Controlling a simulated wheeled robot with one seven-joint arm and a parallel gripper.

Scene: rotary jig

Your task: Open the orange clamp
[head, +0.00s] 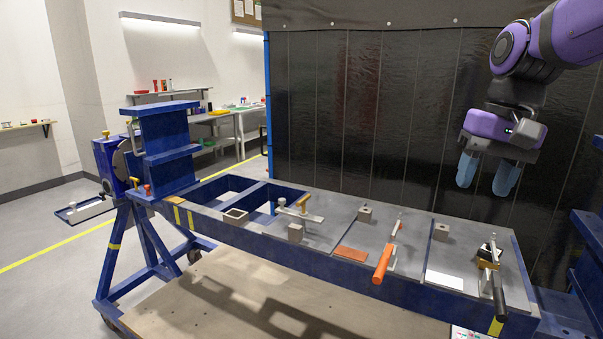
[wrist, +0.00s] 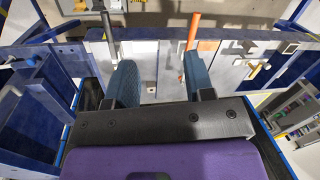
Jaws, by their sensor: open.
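The orange clamp (head: 382,264) is mounted on the jig's grey top plate, right of centre in the head view. Its orange handle points toward the front edge and hangs out near it. In the wrist view the orange handle (wrist: 194,31) shows at the top, beyond the right finger. My gripper (head: 487,176) is open and empty, held well above the plate at the right, apart from every clamp. In the wrist view my gripper (wrist: 160,82) has its two blue fingers spread wide. The right finger partly hides the area behind the orange handle.
A black-handled clamp (head: 498,294) stands right of the orange one. Another clamp with a yellow-tan knob (head: 303,204) is to the left. Small grey blocks (head: 365,213) stand on the plate. A blue upright frame (head: 167,145) rises at the left end. A dark curtain (head: 370,110) hangs behind.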

